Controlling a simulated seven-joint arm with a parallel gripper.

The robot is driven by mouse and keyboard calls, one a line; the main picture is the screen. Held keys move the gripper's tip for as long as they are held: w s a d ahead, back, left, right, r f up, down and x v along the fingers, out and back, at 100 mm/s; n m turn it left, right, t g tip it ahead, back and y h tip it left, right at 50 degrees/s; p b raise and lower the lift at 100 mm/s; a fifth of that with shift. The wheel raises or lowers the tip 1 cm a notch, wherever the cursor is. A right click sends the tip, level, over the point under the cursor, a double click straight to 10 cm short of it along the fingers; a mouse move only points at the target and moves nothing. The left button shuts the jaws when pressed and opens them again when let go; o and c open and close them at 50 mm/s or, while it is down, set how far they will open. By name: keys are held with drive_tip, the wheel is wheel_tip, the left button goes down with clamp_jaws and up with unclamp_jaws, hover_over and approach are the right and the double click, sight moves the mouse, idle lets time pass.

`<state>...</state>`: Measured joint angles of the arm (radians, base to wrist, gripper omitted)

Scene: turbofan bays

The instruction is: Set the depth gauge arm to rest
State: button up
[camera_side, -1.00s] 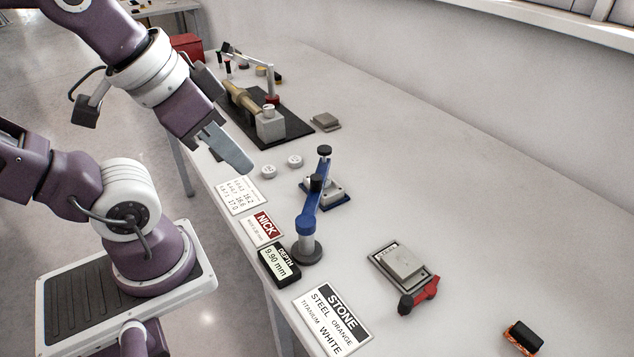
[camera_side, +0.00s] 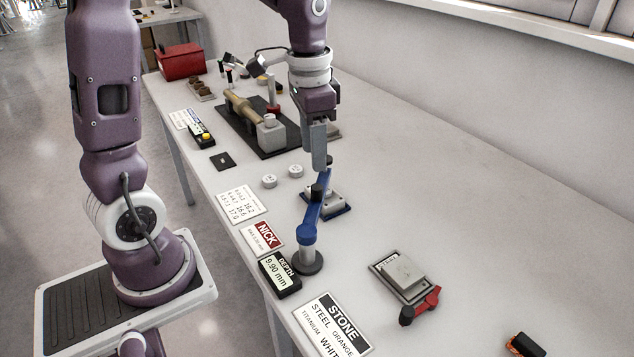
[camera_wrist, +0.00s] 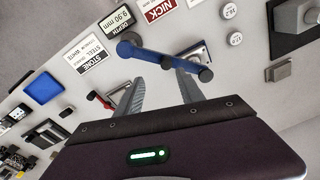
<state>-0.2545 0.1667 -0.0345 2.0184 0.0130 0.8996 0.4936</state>
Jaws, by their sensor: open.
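The depth gauge arm (camera_side: 312,212) is a blue bar on a short grey post with a dark round base (camera_side: 308,262). It reaches over a grey plate on a blue-edged base (camera_side: 338,207), with dark knobs near its far end. The blue arm also shows in the wrist view (camera_wrist: 160,59), crossing in front of my fingers. The depth readout (camera_side: 280,274) shows 9.90 mm. My gripper (camera_side: 318,166) points down at the arm's far end; its fingers are apart and empty in the wrist view (camera_wrist: 160,82). The side view does not settle whether they touch the arm.
The NICK card (camera_side: 263,238) and STONE card (camera_side: 333,325) lie along the near edge. Two white discs (camera_side: 282,176) lie left of the arm. A dark mat (camera_side: 240,123) with a fixture stands behind.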

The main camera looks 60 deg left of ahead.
sight(317, 186)
drive_tip(key=f, duration=0.1)
drive_tip(key=w+a+f, duration=0.1)
drive_tip(key=f, duration=0.1)
drive_tip(key=shift+w+a+g, duration=0.15)
drive_tip(key=shift+w+g, duration=0.15)
wheel_tip(317, 186, down, 6)
drive_tip(key=shift+f, duration=0.25)
clamp_jaws()
idle(1.0)
